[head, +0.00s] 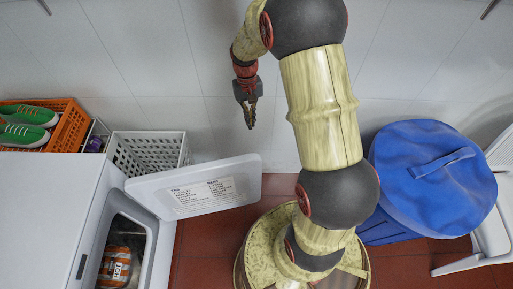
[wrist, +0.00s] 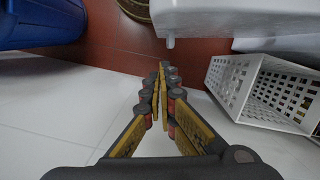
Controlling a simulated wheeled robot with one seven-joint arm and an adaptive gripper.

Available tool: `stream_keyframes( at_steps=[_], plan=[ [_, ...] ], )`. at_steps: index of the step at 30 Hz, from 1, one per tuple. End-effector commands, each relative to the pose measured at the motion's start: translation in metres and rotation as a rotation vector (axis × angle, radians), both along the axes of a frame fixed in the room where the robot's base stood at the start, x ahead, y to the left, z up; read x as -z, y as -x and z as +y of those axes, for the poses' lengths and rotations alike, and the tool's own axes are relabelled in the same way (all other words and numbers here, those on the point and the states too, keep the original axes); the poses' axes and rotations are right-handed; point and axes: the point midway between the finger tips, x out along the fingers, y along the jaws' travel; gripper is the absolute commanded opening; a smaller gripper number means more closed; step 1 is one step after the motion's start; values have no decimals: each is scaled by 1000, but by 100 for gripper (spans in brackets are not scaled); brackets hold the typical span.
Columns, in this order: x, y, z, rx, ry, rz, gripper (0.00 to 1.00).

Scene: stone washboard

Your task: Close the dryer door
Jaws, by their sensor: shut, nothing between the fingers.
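The dryer (head: 48,200) is a white machine at the lower left of the head view. Its white door (head: 240,180) stands wide open, swung out to the right, with a printed label on its face. The dark opening shows an orange and white item (head: 115,266) inside. My gripper (head: 249,127) is shut and empty, above and beyond the door's far side, apart from it. In the wrist view, my gripper's fingertips (wrist: 163,70) meet, pointing toward the white door (wrist: 225,15) at the top, with a small grey peg on its edge.
A white perforated basket (head: 150,148) stands behind the door; it also shows in the wrist view (wrist: 262,90). An orange crate (head: 68,128) holds green shoes (head: 28,125). A blue lidded bin (head: 430,180) and a white chair (head: 490,235) are at the right.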

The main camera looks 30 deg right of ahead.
Motion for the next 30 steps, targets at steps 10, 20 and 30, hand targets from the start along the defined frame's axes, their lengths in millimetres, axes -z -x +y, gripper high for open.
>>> stream_keyframes(
  at_steps=[10,20,30],
  plan=[
    [41,3,-7,21,-12,42,0],
    [102,18,-2,21,-12,43,0],
    [122,48,9,20,-11,39,0]
  ],
)
